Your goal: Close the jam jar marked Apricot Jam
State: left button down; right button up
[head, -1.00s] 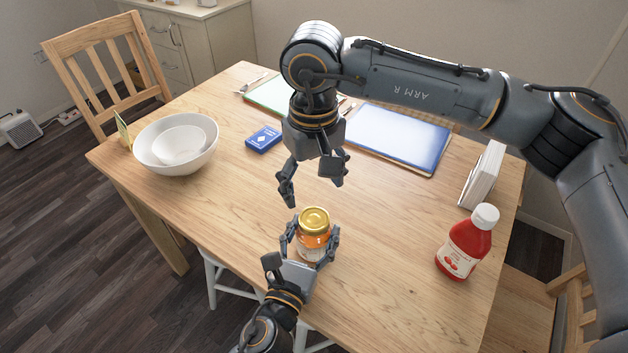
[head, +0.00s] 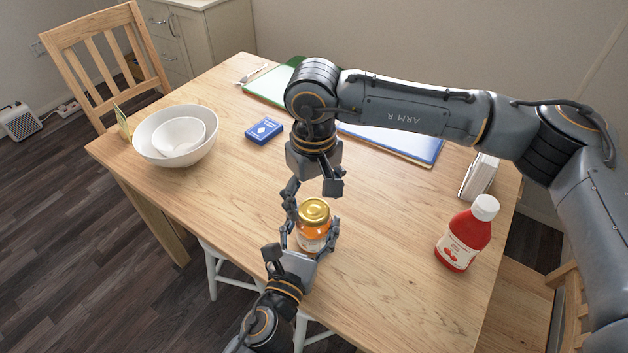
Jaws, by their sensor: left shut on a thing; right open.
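The jam jar (head: 313,240) stands upright near the table's front edge, with orange contents; its label is too small to read. A gold lid (head: 314,211) sits on its mouth; I cannot tell whether it is screwed tight. My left gripper (head: 312,243) is shut on the jar's body from the front, with a finger on either side. My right gripper (head: 314,203) is open and points down, its fingers at the level of the lid, just behind and above it. I cannot tell whether they touch the lid.
A red ketchup bottle (head: 465,236) stands to the right of the jar, with a napkin holder (head: 479,176) behind it. The table between jar and bottle is clear.

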jog(key=shift+f, duration=0.95)
